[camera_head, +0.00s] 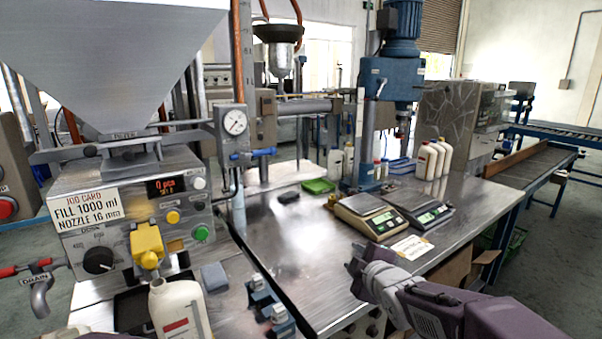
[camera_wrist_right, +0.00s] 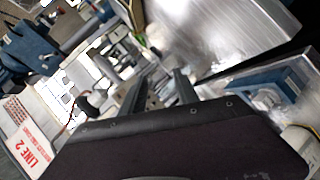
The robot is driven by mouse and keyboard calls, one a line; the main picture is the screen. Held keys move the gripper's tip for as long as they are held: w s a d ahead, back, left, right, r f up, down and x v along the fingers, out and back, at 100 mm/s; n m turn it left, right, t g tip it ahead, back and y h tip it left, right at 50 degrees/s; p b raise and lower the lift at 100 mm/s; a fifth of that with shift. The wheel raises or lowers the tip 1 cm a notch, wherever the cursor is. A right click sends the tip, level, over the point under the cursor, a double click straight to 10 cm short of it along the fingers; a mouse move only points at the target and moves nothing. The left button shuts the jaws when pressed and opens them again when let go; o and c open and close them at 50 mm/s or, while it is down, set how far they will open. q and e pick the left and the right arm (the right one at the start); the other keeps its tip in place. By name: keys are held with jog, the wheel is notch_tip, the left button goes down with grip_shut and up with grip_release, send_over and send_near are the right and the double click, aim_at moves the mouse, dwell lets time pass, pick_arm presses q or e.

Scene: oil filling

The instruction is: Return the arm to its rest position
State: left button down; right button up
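My right arm comes in from the lower right in the head view. Its gripper (camera_head: 362,262) is in front of the steel table's (camera_head: 320,290) near right side, with nothing seen in it. In the right wrist view the two dark fingers of this gripper (camera_wrist_right: 157,88) stand apart with an empty gap. My left gripper is not seen in either view. A white bottle (camera_head: 180,310) stands upright below the yellow nozzle (camera_head: 148,245) of the filling machine (camera_head: 130,205) at the left.
Two scales (camera_head: 368,215) (camera_head: 420,211) and a paper card (camera_head: 412,247) lie on the table near my right gripper. Several white bottles (camera_head: 432,160) stand behind, beside a blue press (camera_head: 393,85). Blue fixtures (camera_head: 270,305) sit at the table's near left.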

jog(key=s+d+f+m+g+h, duration=0.1)
jog(key=s+d+f+m+g, duration=0.25)
jog(key=s+f, duration=0.4)
jog(key=s+d+f+m+g+h, duration=0.1)
jog(key=s+d+f+m+g, duration=0.15)
jog(key=s+f+m, duration=0.5)
jog(key=s+f+m+g, duration=0.3)
jog(key=s+f+g, duration=0.35)
jog(key=s, duration=0.45)
notch_tip(320, 180, up, 13)
jog(key=m+p, duration=0.1)
jog(key=p, duration=1.2)
jog(key=shift+s+a+f, duration=0.2)
jog(key=shift+s+a, duration=0.15)
